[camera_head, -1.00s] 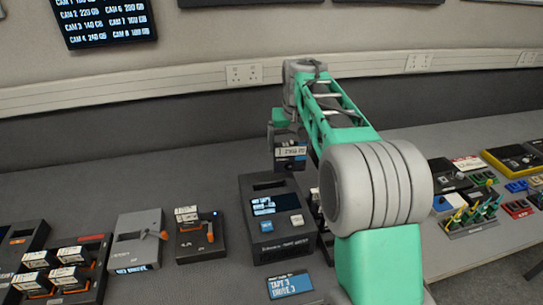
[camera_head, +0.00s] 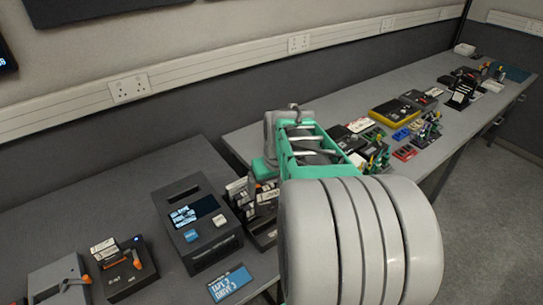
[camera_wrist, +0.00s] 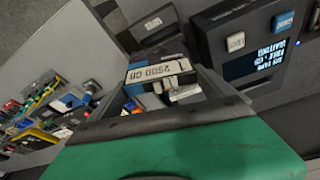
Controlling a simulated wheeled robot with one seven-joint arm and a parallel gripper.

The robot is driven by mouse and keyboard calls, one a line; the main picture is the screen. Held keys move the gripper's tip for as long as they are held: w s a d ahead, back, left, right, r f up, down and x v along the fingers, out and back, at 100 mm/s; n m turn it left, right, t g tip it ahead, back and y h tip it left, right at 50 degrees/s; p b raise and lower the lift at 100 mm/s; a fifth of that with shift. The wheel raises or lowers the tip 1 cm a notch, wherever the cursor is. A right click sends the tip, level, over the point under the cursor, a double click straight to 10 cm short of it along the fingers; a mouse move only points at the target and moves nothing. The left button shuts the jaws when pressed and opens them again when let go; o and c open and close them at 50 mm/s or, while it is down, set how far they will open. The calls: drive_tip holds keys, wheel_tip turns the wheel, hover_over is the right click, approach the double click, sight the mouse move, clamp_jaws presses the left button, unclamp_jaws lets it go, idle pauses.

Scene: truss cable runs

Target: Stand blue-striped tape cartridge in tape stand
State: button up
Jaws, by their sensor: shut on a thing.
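A blue-striped tape cartridge (camera_wrist: 152,72) with a white label shows in the wrist view, just beyond the dark front edge of my gripper (camera_wrist: 165,98). My gripper is shut on this cartridge. Its fingertips are hard to make out there. In the head view my arm hides most of the gripper and the cartridge. A dark tape stand (camera_head: 264,236) is right of the tape drive, partly hidden by my arm. Several white-labelled cartridges (camera_head: 238,188) show at it. Whether the held cartridge touches the stand cannot be told.
The tape drive (camera_head: 196,228) with its small screen stands close left of the stand; it also shows in the wrist view (camera_wrist: 255,45). A "TAPE 2 DRIVE 3" plate (camera_head: 230,284) lies in front. Bare bench lies behind the drive.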

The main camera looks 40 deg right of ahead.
sight(267, 213)
drive_tip(key=shift+s+a+f+n, duration=0.2)
drive_tip(key=shift+a+f+n, duration=0.3)
drive_tip(key=shift+f, duration=0.25)
drive_tip(key=shift+w+a+n, duration=0.1)
drive_tip(key=shift+w+n, duration=0.25)
drive_tip(key=shift+n, duration=0.05)
drive_tip(key=shift+w+n, duration=0.3)
drive_tip(key=shift+w, duration=0.05)
drive_tip(key=shift+y, duration=0.3)
drive_tip(key=shift+f+b, duration=2.2)
drive_tip(key=shift+f, duration=0.8)
drive_tip(key=shift+f+b, duration=1.75)
drive_tip(key=shift+f, duration=0.45)
drive_tip(key=o, duration=1.8)
drive_tip(key=shift+s, duration=0.1)
